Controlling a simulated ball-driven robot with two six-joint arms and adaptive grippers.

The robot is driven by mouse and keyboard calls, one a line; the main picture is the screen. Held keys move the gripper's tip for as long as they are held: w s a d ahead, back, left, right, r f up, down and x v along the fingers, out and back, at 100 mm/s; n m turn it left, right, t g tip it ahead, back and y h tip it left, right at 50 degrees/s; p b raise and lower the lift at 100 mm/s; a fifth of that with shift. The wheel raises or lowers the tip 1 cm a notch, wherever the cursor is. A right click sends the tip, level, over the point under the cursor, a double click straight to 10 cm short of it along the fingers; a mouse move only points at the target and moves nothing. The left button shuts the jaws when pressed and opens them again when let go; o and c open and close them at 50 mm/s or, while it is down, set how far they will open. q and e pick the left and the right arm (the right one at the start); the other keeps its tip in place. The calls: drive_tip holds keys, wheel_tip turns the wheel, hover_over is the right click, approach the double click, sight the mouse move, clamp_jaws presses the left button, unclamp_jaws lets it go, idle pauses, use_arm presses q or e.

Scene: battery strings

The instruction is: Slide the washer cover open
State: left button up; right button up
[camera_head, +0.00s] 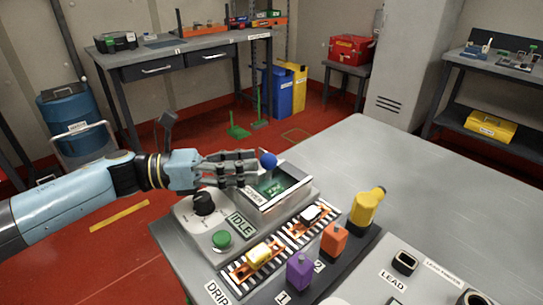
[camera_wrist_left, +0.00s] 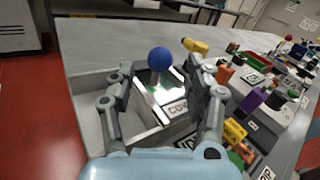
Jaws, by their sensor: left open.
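The grey washer unit (camera_head: 200,228) stands on the near bench, with a black dial, a green button and an IDLE label. On its far end is a light-framed cover with a dark green pane (camera_head: 270,185); the pane also shows in the wrist view (camera_wrist_left: 153,88). A blue ball knob (camera_head: 268,160) stands up by the cover on a short stem. In the left wrist view the knob (camera_wrist_left: 160,60) appears between and beyond my spread fingers. My left gripper (camera_head: 250,168) is open and empty beside the knob, on its left, over the cover's edge. My right gripper is out of view.
Near the washer stand a yellow bottle (camera_head: 367,207), an orange block (camera_head: 334,240) and a purple block (camera_head: 299,271). The bench top (camera_head: 400,165) behind is clear.

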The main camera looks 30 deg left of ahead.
sight(269, 162)
use_arm(q)
drive_tip(key=x, duration=0.4)
drive_tip(key=shift+p, duration=0.4)
drive_tip(key=shift+w+d, duration=0.25)
drive_tip(key=shift+d, duration=0.05)
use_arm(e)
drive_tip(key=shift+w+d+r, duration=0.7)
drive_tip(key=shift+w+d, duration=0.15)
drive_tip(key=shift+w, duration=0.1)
use_arm(q)
drive_tip(key=shift+c, duration=0.4)
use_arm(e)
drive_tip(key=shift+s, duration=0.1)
use_arm(q)
clamp_jaws()
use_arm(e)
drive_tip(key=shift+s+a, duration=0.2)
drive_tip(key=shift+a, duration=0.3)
